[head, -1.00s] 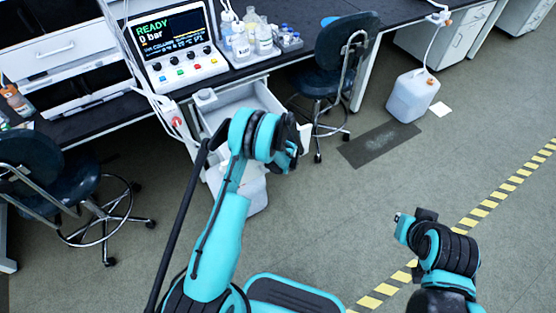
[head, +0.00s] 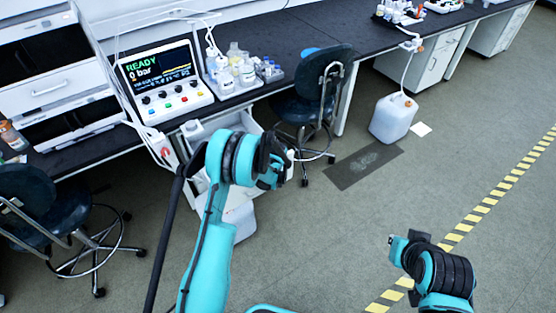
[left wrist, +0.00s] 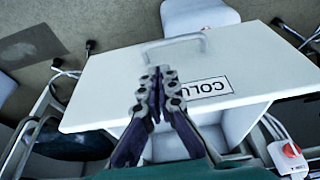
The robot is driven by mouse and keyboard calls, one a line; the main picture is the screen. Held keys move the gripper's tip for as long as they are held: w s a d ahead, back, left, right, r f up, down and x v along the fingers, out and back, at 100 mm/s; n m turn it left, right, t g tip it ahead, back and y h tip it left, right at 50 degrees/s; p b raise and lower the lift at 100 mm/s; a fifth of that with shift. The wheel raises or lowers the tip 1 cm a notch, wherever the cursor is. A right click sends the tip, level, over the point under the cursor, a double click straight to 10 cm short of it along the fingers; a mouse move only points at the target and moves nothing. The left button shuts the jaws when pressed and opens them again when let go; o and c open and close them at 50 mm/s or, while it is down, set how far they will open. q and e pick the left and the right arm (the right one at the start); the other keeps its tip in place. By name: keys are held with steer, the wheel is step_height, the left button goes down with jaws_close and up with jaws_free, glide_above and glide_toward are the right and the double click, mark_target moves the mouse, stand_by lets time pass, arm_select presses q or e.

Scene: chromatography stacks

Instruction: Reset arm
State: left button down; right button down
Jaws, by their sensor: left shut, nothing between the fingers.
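My left gripper (head: 280,168) is in front of the bench, its fingers partly hidden by my wrist in the head view. In the left wrist view the left gripper (left wrist: 157,84) is shut and empty. Behind its fingers is a white drawer front (left wrist: 110,85) with a bar handle (left wrist: 175,41) and a label reading "COLU", upside down. I cannot tell if the fingers touch it. In the head view the open drawer (head: 250,109) is mostly hidden by my left arm. My right gripper (head: 399,246) is low over the floor at right; its fingers are unclear.
The bench holds a control panel (head: 164,82) showing "READY 0 bar" and a tray of bottles (head: 233,74). Chairs stand at left (head: 45,205) and centre (head: 318,85). A white jug (head: 392,118) stands on the floor. The floor at right is clear.

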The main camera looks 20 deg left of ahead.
arm_select(q)
steer(key=s+d+r+m+t, duration=0.15)
steer(key=s+r, duration=0.25)
steer(key=r, duration=0.4)
steer(key=s+d+r+m+h, duration=0.1)
steer(key=s+r+m, duration=0.15)
steer(key=r, duration=0.65)
steer(key=s+d+r+m+t, duration=0.1)
steer(key=s+r, duration=0.3)
steer(key=r, duration=0.4)
steer(key=s+d+r+m+t+h, duration=0.1)
steer(key=s+r+m, duration=0.1)
steer(key=s, duration=0.8)
steer(key=s+d+r+m+t, duration=0.1)
steer(key=s+d+r+m, duration=0.1)
steer(key=s, duration=0.7)
steer(key=shift+s+d+r+m+h, duration=0.3)
steer(key=shift+s+r+m+h, duration=0.1)
steer(key=shift+r, duration=0.2)
